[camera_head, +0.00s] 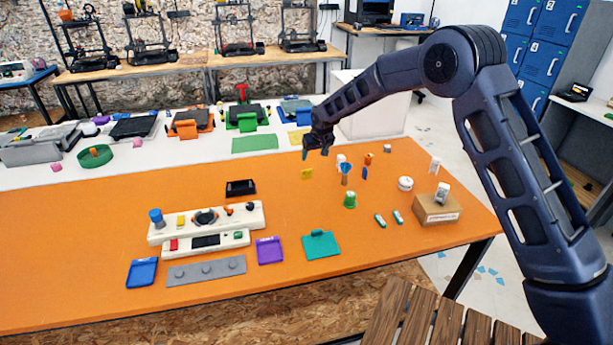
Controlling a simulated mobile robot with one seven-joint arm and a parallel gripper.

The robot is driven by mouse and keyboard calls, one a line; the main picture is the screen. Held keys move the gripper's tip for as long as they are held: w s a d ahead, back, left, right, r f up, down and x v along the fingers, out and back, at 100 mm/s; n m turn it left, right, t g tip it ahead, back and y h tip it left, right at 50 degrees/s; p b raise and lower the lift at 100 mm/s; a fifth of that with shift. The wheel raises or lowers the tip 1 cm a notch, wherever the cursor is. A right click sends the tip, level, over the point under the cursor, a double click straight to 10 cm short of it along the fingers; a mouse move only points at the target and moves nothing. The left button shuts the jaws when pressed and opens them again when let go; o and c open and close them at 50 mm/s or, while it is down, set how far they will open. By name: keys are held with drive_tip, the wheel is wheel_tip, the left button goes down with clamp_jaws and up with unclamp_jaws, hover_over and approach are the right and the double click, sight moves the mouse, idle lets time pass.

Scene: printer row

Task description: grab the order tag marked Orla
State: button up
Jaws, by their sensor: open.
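My gripper (315,152) is open at the end of my arm, above the far part of the orange table (330,200). No lettering is readable from here, so I cannot tell which thing is the order tag marked Orla. Flat pieces that could be tags lie near the front edge: a blue one (142,274), a purple one (270,250) and a teal one (321,245). A small yellow piece (307,174) lies just below my gripper in the picture, apart from it. Nothing shows between the fingers.
White panels with knobs (240,219) and a grey strip (206,270) occupy the left middle. Several small items, including a green one (350,200), stand right of my gripper. A cardboard box (437,209) sits near the right edge. Printers (240,30) line the back.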

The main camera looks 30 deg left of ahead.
sight(307, 170)
drive_tip(key=x, duration=0.8)
drive_tip(key=s+a+x, duration=0.1)
drive_tip(key=x, duration=0.3)
drive_tip(key=shift+s, duration=0.1)
drive_tip(key=c, duration=1)
drive_tip(key=shift+c, duration=0.2)
